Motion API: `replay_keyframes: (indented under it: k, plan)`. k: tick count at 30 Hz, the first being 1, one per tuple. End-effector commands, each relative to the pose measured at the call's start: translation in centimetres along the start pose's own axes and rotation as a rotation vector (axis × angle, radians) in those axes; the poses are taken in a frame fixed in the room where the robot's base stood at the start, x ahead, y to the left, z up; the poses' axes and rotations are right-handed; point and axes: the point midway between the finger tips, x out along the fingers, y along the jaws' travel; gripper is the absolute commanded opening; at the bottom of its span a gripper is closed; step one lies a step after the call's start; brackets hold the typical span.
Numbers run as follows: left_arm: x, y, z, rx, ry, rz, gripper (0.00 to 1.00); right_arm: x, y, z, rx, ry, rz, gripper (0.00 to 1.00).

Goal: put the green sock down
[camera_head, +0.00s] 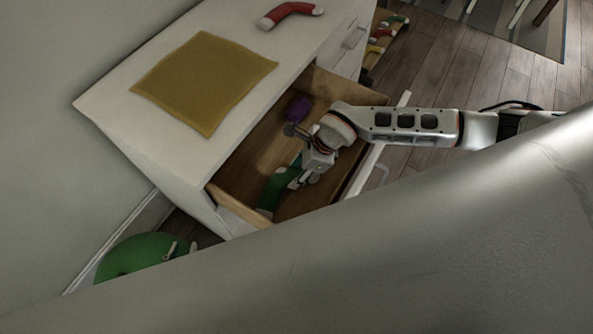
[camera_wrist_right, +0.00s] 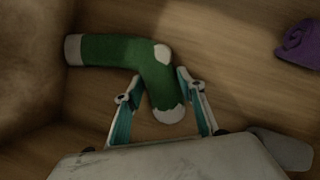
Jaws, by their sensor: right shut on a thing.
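The green sock (camera_head: 276,186) with white heel, toe and cuff is inside the open wooden drawer (camera_head: 248,160). My right gripper (camera_head: 304,181) reaches down into the drawer and is shut on the sock's foot. In the right wrist view, the sock (camera_wrist_right: 118,52) bends between the two fingers (camera_wrist_right: 160,92), low over the drawer floor; I cannot tell whether it rests fully on it. Two small tips of my left gripper (camera_head: 182,248) show apart and empty at the lower left; the rest is hidden behind my large grey arm link.
A rolled purple thing (camera_head: 298,108) lies in the drawer, apart from the sock. A yellow cloth (camera_head: 205,82) and a red sock (camera_head: 290,14) lie on the white cabinet top (camera_head: 165,62). Several coloured socks (camera_head: 383,36) are beyond it. A green round thing (camera_head: 130,255) is at the lower left.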

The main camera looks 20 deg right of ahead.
Motion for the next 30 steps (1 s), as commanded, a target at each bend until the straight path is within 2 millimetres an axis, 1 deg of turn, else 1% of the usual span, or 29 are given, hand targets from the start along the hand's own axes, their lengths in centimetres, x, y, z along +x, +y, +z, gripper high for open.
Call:
replay_keyframes:
  k: [4,5,6,7,16,20,23,30]
  plan:
    - [0.0,0.0,-0.1,0.0,0.002,0.0,0.25,0.0,0.0,0.0,0.0,0.001,0.0,0.26]
    - [0.0,0.0,-0.1,0.0,0.002,0.0,0.25,0.0,0.0,0.0,0.0,0.001,0.0,0.44]
    - [0.0,0.0,-0.1,0.0,0.002,0.0,0.25,0.0,0.0,0.0,0.0,0.001,0.0,0.55]
    - [0.0,0.0,-0.1,0.0,0.002,0.0,0.25,0.0,0.0,0.0,0.0,0.001,0.0,0.57]
    - [0.0,0.0,-0.1,0.0,0.002,0.0,0.25,-0.1,0.0,0.0,0.0,0.0,0.0,0.57]
    - [-0.1,0.0,-0.2,0.0,0.003,0.0,0.25,-0.8,-0.1,0.0,-0.001,0.0,-0.002,0.57]
    - [-0.2,-0.1,-0.5,0.001,0.004,-0.001,0.25,-2.2,-0.1,0.1,-0.002,0.0,-0.003,0.57]
    - [-0.4,-0.2,-1.0,0.001,0.007,-0.001,0.25,-7.1,-0.2,0.1,-0.002,-0.001,-0.004,0.57]
